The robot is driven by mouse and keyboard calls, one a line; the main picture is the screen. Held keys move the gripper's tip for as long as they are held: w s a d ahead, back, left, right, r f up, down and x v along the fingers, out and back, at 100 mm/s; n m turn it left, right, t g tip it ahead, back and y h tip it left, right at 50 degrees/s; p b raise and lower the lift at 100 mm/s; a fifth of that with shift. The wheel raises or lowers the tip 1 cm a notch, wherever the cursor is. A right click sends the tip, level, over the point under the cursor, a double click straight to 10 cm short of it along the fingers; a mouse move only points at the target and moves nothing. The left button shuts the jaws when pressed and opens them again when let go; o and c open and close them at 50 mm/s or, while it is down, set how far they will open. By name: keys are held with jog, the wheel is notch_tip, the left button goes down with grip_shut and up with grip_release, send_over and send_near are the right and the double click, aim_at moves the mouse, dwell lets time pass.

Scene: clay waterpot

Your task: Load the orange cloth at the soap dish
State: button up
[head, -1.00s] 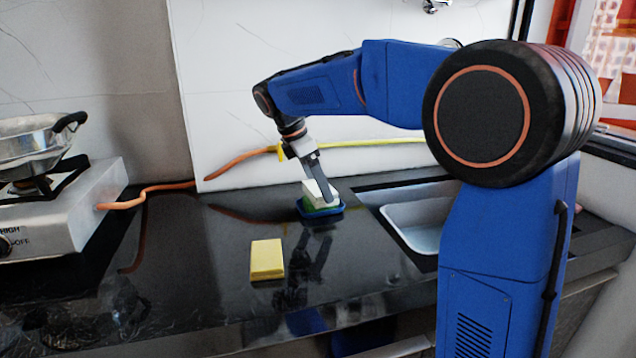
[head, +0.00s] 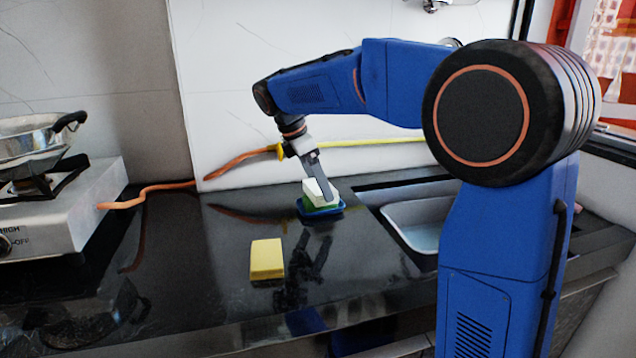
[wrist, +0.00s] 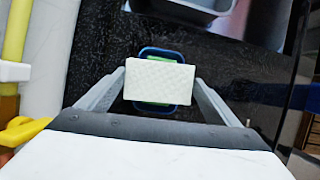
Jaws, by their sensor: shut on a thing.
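I see no orange cloth in either view. A blue soap dish (head: 334,214) sits on the black counter left of the sink; its rim also shows in the wrist view (wrist: 161,49). A white textured block (wrist: 160,82) is above the dish, and it shows in the head view (head: 318,192). A green piece (head: 310,203) shows under the white block inside the dish; I cannot tell if they are joined. My gripper (head: 326,190) is shut on the white block, with a finger on either side in the wrist view (wrist: 160,90).
A yellow block (head: 267,259) lies on the counter in front of the dish. A sink (head: 420,225) is at right. A stove (head: 65,205) with a steel pan (head: 35,140) stands at left. An orange hose (head: 150,192) runs along the wall. The counter's left middle is clear.

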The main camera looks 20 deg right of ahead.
jog(key=shift+r, duration=3.35)
